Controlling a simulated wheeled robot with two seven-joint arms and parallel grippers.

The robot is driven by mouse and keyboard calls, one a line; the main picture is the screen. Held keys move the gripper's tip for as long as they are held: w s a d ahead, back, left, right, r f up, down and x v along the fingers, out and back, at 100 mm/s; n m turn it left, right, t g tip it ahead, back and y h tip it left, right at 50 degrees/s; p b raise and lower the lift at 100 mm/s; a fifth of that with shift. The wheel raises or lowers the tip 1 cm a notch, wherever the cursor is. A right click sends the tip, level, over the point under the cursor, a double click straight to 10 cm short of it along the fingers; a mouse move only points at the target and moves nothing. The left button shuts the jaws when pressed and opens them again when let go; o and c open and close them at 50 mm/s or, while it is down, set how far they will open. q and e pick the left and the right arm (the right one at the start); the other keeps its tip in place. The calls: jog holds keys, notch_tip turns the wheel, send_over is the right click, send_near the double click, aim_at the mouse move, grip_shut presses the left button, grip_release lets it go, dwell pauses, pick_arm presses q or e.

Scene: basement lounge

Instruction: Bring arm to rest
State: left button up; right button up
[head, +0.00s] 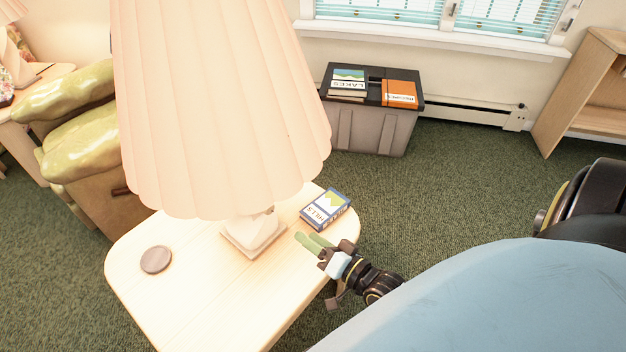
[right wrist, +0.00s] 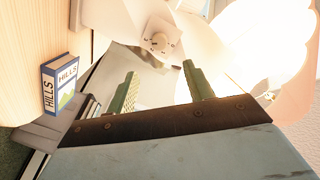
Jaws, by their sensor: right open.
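My right gripper (head: 312,242) is over the right edge of the wooden side table (head: 190,310), with its green fingers pointing toward the lamp base. In the right wrist view its two green fingers (right wrist: 160,90) are apart with nothing between them. A small book marked HILLS (head: 325,208) lies on the table's right corner, just beyond the fingers and apart from them. The book also shows at the left of the right wrist view (right wrist: 60,84). My left gripper is not in view.
A lamp with a large pleated shade (head: 215,110) stands on the table, close to the gripper. A round brown coaster (head: 156,259) lies at left. A grey bin (head: 370,128) by the wall bears books marked LAKES (head: 348,80) and RECIPES (head: 399,93). Green carpet lies between.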

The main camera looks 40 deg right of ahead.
dwell(0.3)
jog(key=s+d+f+n+g+h, duration=0.15)
jog(key=s+f+n+g, duration=0.35)
jog(key=f, duration=0.7)
jog(key=s+d+f+n+g+h, duration=0.1)
jog(key=s+d+f+g, duration=0.15)
jog(key=s+f, duration=0.6)
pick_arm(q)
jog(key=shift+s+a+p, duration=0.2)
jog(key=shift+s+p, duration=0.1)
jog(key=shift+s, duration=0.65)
pick_arm(e)
jog(key=s+f+n+g+h, duration=0.1)
jog(key=s+f+g, duration=0.3)
jog(key=s, duration=0.5)
jog(key=s+f+n+g+h, duration=0.1)
jog(key=s+f+n+g, duration=0.2)
jog(key=s+f, duration=0.6)
jog(key=shift+s+d+f+n+g, duration=0.25)
jog(key=shift+d+g, duration=0.2)
jog(key=shift+g, duration=0.4)
jog(key=shift+w, duration=0.1)
